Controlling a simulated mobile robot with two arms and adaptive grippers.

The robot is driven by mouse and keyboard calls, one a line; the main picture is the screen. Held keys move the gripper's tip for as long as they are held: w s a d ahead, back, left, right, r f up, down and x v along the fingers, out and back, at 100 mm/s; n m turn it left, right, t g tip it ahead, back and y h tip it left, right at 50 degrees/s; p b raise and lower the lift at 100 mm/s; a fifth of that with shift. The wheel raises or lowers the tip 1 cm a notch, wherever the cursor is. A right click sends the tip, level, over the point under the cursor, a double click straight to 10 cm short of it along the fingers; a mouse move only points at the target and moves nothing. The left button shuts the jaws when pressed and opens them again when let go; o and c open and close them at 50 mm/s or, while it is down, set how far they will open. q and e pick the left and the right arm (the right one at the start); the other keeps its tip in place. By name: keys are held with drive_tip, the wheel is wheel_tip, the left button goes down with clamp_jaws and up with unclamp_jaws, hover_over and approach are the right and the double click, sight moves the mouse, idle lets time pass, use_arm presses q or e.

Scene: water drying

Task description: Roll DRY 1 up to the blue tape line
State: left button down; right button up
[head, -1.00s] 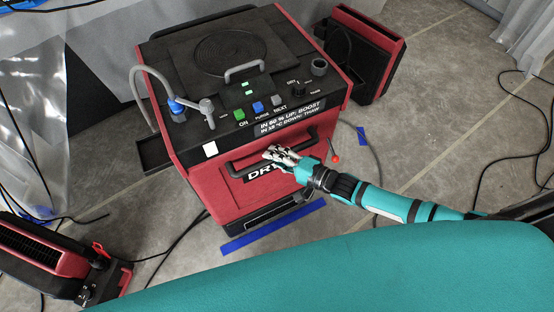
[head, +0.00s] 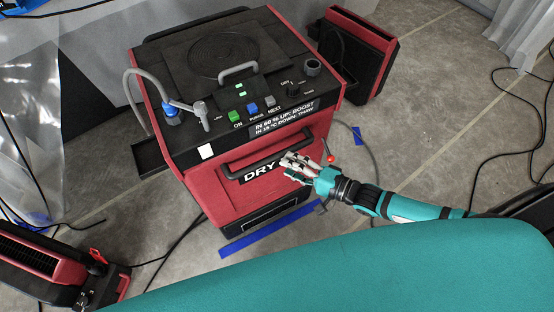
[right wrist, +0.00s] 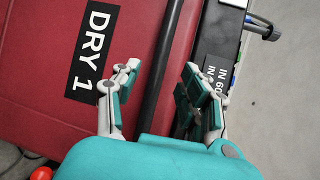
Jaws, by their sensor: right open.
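DRY 1 (head: 215,190) is a red and black dryer standing upright in the middle of the head view. Its dark front handle bar (head: 245,157) runs above the DRY label. The blue tape line (head: 265,228) lies on the floor along the dryer's lower front edge; any gap between them is very narrow. My right gripper (head: 287,166) is open at the dryer's front, by the handle's right end, partly covering the label. In the right wrist view the handle bar (right wrist: 168,60) passes between the spread fingers; contact cannot be told. My left gripper is not in view.
A red and black unit (head: 365,50) stands behind right, another (head: 45,262) at lower left. A red ball knob (head: 331,159) is beside my right gripper. Black cables (head: 185,238) lie on the floor on both sides.

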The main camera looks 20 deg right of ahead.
drive_tip(key=v, duration=0.5)
drive_tip(key=shift+s+d, duration=0.1)
idle(0.3)
drive_tip(key=s+d+f+n+g+h, duration=0.1)
drive_tip(key=s+d+f+n+h, duration=0.15)
drive_tip(key=f, duration=0.55)
drive_tip(key=s+d+f+n+g+h, duration=0.1)
drive_tip(key=d+f+n+h, duration=0.15)
drive_tip(key=f, duration=0.55)
drive_tip(key=s+d+f+n+g+h, duration=0.1)
drive_tip(key=d+f+h, duration=0.25)
drive_tip(key=f, duration=0.45)
drive_tip(key=s+a+f+n+g, duration=0.2)
drive_tip(key=s+f, duration=0.3)
drive_tip(key=s, duration=0.3)
drive_tip(key=s+a+f+n+g+h, duration=0.1)
drive_tip(key=s+f+n+g, duration=0.2)
drive_tip(key=s, duration=0.6)
drive_tip(key=s+a+f+n+g+h, duration=0.1)
drive_tip(key=s+a+f+n+g, duration=0.1)
drive_tip(key=s+f, duration=0.5)
drive_tip(key=shift+s+a+n+g, duration=0.3)
drive_tip(key=shift+s+g, duration=0.2)
drive_tip(key=shift+s, duration=0.65)
